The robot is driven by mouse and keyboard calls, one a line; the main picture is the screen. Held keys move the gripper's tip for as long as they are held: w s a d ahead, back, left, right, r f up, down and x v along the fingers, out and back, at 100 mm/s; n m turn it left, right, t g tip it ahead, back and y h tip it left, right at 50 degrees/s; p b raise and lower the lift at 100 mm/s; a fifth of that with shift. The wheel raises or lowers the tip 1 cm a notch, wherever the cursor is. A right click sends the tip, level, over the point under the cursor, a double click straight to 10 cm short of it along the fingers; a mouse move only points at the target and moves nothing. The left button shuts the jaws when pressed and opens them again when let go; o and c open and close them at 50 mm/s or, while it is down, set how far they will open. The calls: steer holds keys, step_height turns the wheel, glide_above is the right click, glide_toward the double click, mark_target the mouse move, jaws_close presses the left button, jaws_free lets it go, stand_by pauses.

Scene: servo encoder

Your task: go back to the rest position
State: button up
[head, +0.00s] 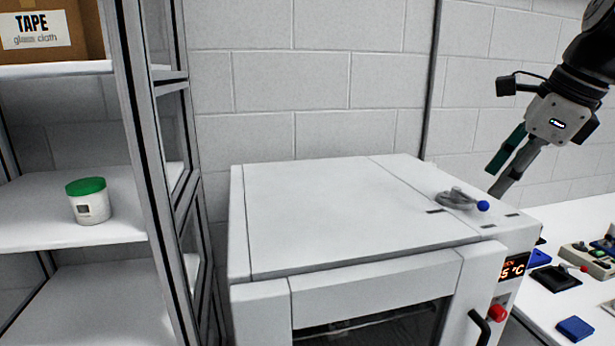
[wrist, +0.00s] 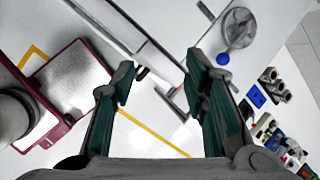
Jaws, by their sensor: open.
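My gripper (head: 508,165) hangs in the air at the upper right of the head view, above the right side of the white oven. In the wrist view my gripper (wrist: 162,90) has its two green-padded fingers spread apart with nothing between them. The white oven (head: 340,215) stands in the middle of the head view, with a grey rotary handle with a blue knob (head: 482,206) on its top. That blue knob also shows in the wrist view (wrist: 223,59), to the right of the fingers and apart from them.
A shelf rack (head: 75,240) at the left holds a green-lidded jar (head: 88,201) and a tape box (head: 45,32). A white table (head: 545,315) at the right carries blue pads (head: 575,329) and small devices. The oven top is mostly clear. Yellow floor lines (wrist: 150,132) show below.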

steer(key=s+a+f+n, duration=0.4)
steer(key=s+n, duration=0.2)
steer(key=n, duration=0.2)
steer(key=s+a+f+n+h, duration=0.1)
steer(key=s+a+f+n, duration=0.2)
steer(key=s+n, duration=0.3)
steer(key=s+a+f+n+t+h, duration=0.1)
steer(key=s+a+f+n, duration=0.3)
steer(key=n, duration=0.6)
steer(key=shift+s+a+f+n, duration=0.3)
steer(key=shift+s+a+n, duration=0.15)
steer(key=shift+s, duration=0.65)
steer(key=shift+c, duration=0.2)
